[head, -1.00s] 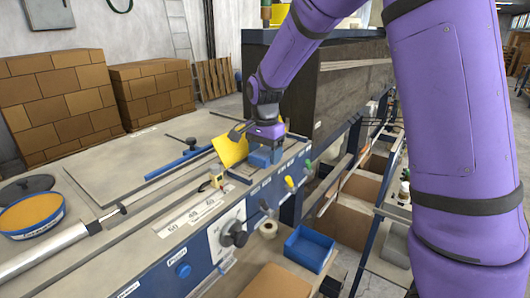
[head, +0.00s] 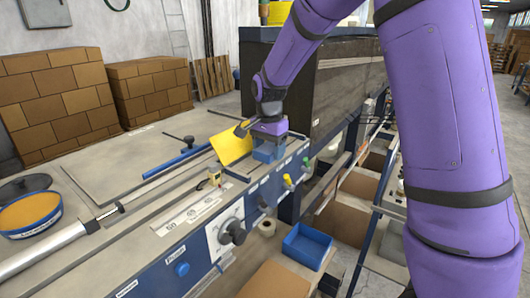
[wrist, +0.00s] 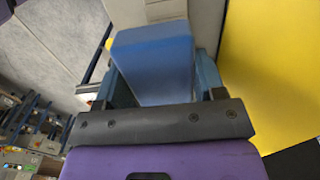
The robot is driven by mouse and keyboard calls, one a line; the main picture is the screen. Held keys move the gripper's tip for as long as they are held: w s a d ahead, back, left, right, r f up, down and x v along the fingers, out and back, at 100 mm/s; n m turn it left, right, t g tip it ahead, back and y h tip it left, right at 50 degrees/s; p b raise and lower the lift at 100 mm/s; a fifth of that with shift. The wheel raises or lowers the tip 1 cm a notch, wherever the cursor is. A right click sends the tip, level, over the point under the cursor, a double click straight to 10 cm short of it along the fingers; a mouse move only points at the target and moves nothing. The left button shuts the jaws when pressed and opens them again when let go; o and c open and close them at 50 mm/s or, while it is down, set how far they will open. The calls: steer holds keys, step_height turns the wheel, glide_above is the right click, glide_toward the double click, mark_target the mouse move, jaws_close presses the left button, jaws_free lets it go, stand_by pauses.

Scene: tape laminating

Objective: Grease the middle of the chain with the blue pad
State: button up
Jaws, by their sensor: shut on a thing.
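My gripper (head: 268,150) is over the right end of the machine's top, near the yellow plate. It is shut on the blue pad (head: 265,155), which also shows between the fingers in the wrist view (wrist: 155,60). The pad is a plain blue block. I cannot tell whether it touches the surface under it. I cannot make out the chain clearly; the area under the pad is hidden by the pad and gripper. A round blue tin (head: 30,214) with an orange-brown filling stands at the far left of the machine top.
A yellow plate (head: 232,146) stands tilted just left of my gripper and fills the right of the wrist view (wrist: 285,70). A dark tall housing (head: 345,92) rises behind. A blue bin (head: 307,246) sits lower at the front. A metal roller (head: 45,254) lies at the left.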

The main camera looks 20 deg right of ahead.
steer(key=shift+w+d+f, duration=0.1)
steer(key=shift+w+d, duration=0.5)
steer(key=shift+d, duration=0.35)
steer(key=shift+w+d, duration=0.6)
steer(key=shift+d, duration=0.35)
